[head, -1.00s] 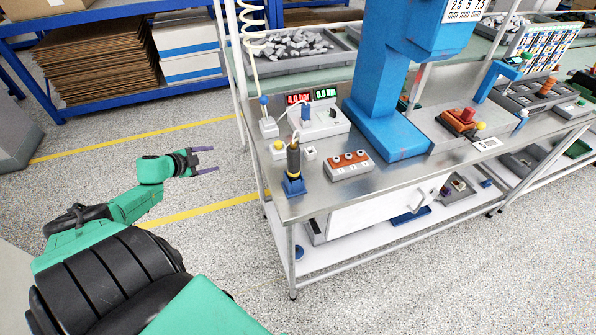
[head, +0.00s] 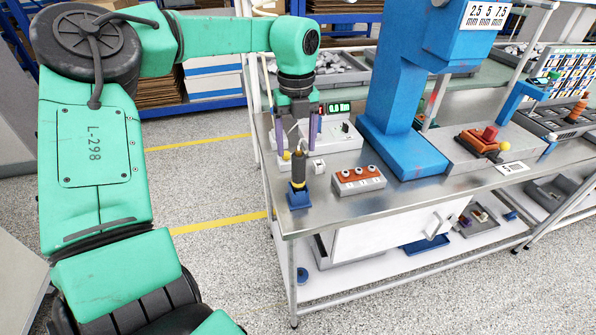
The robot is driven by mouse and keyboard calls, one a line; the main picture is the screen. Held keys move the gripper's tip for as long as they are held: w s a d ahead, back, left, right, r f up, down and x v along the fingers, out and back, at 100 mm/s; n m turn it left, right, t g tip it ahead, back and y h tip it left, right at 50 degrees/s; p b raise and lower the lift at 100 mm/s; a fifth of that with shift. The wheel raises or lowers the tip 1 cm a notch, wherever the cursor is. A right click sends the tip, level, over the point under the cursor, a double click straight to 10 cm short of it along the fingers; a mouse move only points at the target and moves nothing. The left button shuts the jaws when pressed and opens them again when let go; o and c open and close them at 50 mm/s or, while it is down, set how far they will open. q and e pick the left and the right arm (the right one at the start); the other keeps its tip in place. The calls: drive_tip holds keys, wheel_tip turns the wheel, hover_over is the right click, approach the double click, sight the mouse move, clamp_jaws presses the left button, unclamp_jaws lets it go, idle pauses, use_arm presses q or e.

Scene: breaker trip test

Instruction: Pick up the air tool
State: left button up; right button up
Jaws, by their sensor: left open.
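The air tool (head: 298,170) is a dark cylinder with a yellow band. It stands upright in a small blue holder (head: 299,199) at the left front corner of the steel bench. My left gripper (head: 299,145) points down just above the tool. Its two purple fingers are apart, one to each side in the picture. I cannot tell whether the fingers reach down around the tool's top or stay just above or behind it. My right gripper is not in view.
An orange-topped box with several knobs (head: 358,180) stands right of the tool. A white unit with a green display (head: 341,134) is behind, partly hidden by my gripper. A large blue press (head: 388,105) stands on the bench (head: 400,192). The floor left of the bench is clear.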

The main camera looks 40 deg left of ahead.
sight(298, 166)
use_arm(q)
drive_tip(key=f, duration=0.2)
drive_tip(key=f+p, duration=0.1)
drive_tip(key=f, duration=0.1)
drive_tip(key=f+p, duration=0.1)
drive_tip(key=f, duration=0.1)
drive_tip(key=shift+s+d, duration=0.15)
drive_tip(key=shift+d, duration=0.25)
drive_tip(key=shift+f, duration=0.25)
drive_tip(key=shift+r, duration=0.1)
clamp_jaws()
